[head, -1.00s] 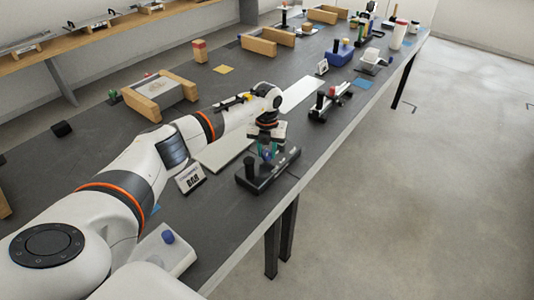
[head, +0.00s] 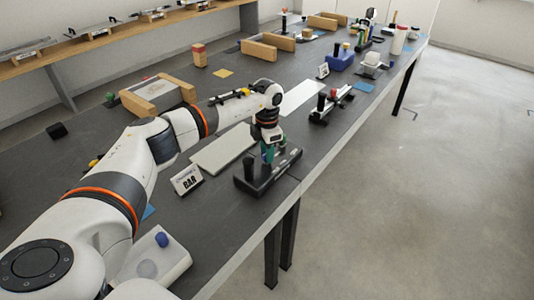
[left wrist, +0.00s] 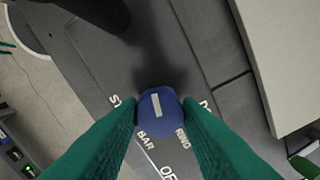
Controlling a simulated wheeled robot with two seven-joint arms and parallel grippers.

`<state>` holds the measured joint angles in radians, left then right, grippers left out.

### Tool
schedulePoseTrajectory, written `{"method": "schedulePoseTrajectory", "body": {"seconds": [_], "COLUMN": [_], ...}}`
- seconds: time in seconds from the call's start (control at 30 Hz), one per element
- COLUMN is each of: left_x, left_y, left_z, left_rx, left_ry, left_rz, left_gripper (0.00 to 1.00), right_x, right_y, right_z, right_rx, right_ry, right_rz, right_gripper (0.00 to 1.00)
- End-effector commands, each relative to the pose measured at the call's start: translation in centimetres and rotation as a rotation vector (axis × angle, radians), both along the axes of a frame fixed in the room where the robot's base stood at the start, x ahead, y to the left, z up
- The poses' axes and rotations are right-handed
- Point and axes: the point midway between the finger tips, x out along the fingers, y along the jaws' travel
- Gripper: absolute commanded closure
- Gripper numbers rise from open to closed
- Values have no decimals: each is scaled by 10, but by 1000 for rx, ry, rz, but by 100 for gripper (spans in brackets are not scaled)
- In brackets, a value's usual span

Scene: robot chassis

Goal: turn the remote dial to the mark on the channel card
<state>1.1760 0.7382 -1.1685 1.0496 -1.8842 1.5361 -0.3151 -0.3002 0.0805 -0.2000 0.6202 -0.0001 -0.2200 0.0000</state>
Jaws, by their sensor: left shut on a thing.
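The remote (head: 262,180) is a black box near the table's front edge with a black upright post at its left end. Its blue dial (left wrist: 160,112) carries a white pointer line, almost upright in the left wrist view. Labels around the dial include BAR at lower left, RING at lower right and OFF below; others are partly hidden. My left gripper (head: 268,153) points down over the remote, its green fingers shut on the dial from both sides. The channel card (head: 186,180) stands left of the remote and reads BAR. My right gripper is not in view.
A pale flat panel (head: 224,149) lies behind the remote. A black device with a red knob (head: 328,107) stands farther right along the edge. A white block with a blue knob (head: 162,252) is near my arm. Wooden blocks (head: 268,48) stand farther back.

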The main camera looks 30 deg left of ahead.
Motion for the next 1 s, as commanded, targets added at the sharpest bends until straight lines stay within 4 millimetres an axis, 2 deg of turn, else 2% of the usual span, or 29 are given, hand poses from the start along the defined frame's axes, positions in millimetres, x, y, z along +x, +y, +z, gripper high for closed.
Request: {"method": "schedulePoseTrajectory", "body": {"seconds": [0.5,1.0], "left_x": [0,0], "left_y": [0,0], "left_z": [0,1], "left_rx": [0,-1], "left_ry": [-1,-1], "left_rz": [-399,-515], "left_gripper": [91,91], "right_x": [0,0], "right_y": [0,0], "right_z": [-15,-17], "right_rx": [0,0], "right_ry": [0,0], "right_rz": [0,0], "right_gripper": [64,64]}}
